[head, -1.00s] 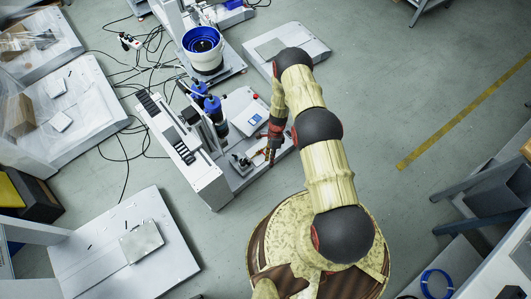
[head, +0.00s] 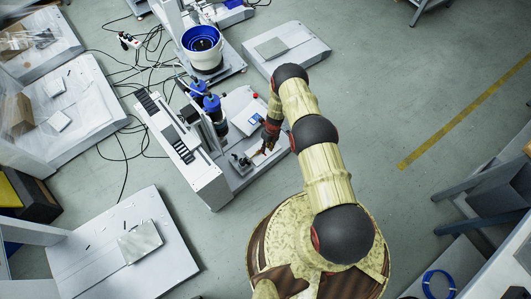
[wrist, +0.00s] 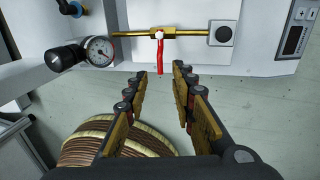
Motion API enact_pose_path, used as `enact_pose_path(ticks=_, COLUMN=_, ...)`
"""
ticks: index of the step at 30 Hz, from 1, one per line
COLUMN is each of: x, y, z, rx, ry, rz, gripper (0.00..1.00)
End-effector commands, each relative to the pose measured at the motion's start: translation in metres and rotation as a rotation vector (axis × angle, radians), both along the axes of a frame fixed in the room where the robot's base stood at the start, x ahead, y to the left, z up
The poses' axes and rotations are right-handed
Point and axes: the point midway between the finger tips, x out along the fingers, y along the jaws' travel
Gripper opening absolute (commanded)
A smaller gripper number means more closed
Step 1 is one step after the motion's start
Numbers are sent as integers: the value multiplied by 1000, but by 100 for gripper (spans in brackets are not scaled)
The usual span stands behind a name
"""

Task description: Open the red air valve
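The red air valve (wrist: 160,53) shows in the wrist view as a slim red lever on a brass pipe (wrist: 188,32). The lever stands at a right angle to the pipe and points down the picture toward my gripper. My gripper (wrist: 161,74) is open and empty, with one finger on each side of the lever's free end. I see no clear contact between them. In the head view my gripper (head: 262,150) hangs over the front part of the screwdriver machine's base. The valve is too small to make out there.
The gantry machine (head: 198,172) stands left of my arm. A white bowl feeder (head: 203,50) stands behind it. Open floor lies right.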

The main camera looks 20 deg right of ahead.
Motion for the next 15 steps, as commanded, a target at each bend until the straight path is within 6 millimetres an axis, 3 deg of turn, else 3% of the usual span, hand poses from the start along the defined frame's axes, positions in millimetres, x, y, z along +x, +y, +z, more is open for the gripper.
enact_pose_path(ticks=1, x=-1, y=2, z=-11, rx=0, ry=0, rz=0, gripper=26)
enact_pose_path(ticks=6, x=-1, y=5, z=-31, rx=-1, ry=-1, rz=1, gripper=26)
enact_pose_path(ticks=15, x=-2, y=7, z=-39, rx=0, ry=-2, rz=2, gripper=26)
